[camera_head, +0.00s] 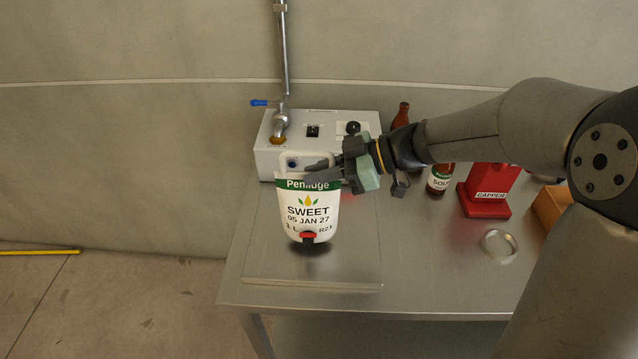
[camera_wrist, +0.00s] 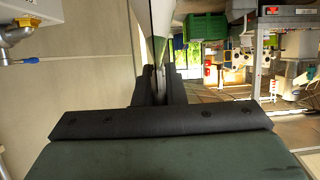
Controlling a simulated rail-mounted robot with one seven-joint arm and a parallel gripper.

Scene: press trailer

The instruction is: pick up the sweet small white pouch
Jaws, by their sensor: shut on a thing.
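The small white pouch (camera_head: 308,212) is marked "SWEET" under a green band, with a red and black tap at its lower end. It hangs upright in front of the white filling machine. My gripper (camera_head: 326,174) is shut on the pouch near its top right, by the green band. In the wrist view my gripper (camera_wrist: 160,85) shows its fingers close together, with a thin pale edge of the pouch (camera_wrist: 158,35) between them. The pouch's shadow falls on the table below; I cannot tell the exact gap.
The white machine (camera_head: 268,155) with a blue-handled valve (camera_head: 262,103) stands behind. A red capper (camera_head: 487,192), brown bottles (camera_head: 440,178) and a metal ring (camera_head: 498,244) stand or lie on the right of the steel table (camera_head: 400,285). The table's front left is clear.

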